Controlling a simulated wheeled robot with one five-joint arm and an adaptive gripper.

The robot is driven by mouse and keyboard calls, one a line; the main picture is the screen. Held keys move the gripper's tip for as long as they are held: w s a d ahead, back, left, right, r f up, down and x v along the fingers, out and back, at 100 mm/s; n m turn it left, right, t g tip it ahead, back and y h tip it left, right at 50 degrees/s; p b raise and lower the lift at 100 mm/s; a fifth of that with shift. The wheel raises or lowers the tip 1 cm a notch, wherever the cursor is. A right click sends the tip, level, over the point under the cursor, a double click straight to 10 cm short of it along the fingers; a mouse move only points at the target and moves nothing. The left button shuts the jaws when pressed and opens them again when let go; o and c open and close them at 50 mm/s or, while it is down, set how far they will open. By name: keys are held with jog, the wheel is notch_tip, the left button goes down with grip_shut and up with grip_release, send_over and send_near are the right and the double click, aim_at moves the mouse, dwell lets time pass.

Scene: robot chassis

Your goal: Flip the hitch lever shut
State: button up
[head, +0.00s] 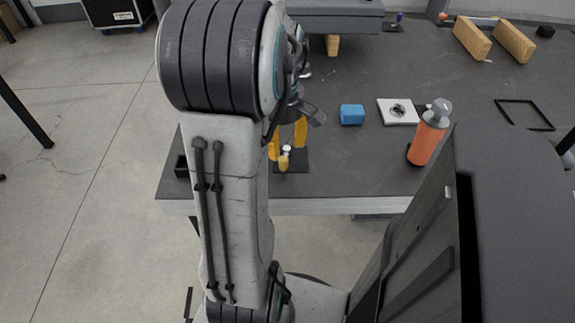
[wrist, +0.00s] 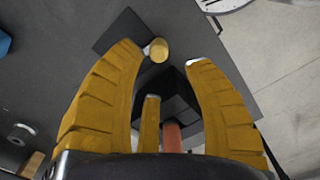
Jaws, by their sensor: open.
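The hitch lever shows in the head view as a small pale-yellow knob (head: 284,162) with a white part, on a dark plate (head: 297,164) near the table's front edge. In the wrist view the knob (wrist: 159,49) stands at the right side of the dark plate (wrist: 116,30). My gripper (head: 287,143) has yellow fingers, pointing down just behind the knob in the head view. In the wrist view my gripper (wrist: 166,52) is open, with the knob near the left fingertip. I cannot tell whether they touch. The lever's pivot is not clear.
A dark box (head: 182,166) sits at the table's left edge. A blue block (head: 352,114), a white plate with a round part (head: 398,111) and an orange bottle (head: 428,134) stand to the right. The table (head: 345,180) is bare between the hitch and the bottle.

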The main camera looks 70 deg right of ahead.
aim_at(284, 158)
jog(key=shift+s+f+b, duration=0.1)
jog(key=shift+f+b, duration=0.75)
jog(key=shift+f, duration=2.75)
jog(key=shift+o, duration=0.3)
grip_shut()
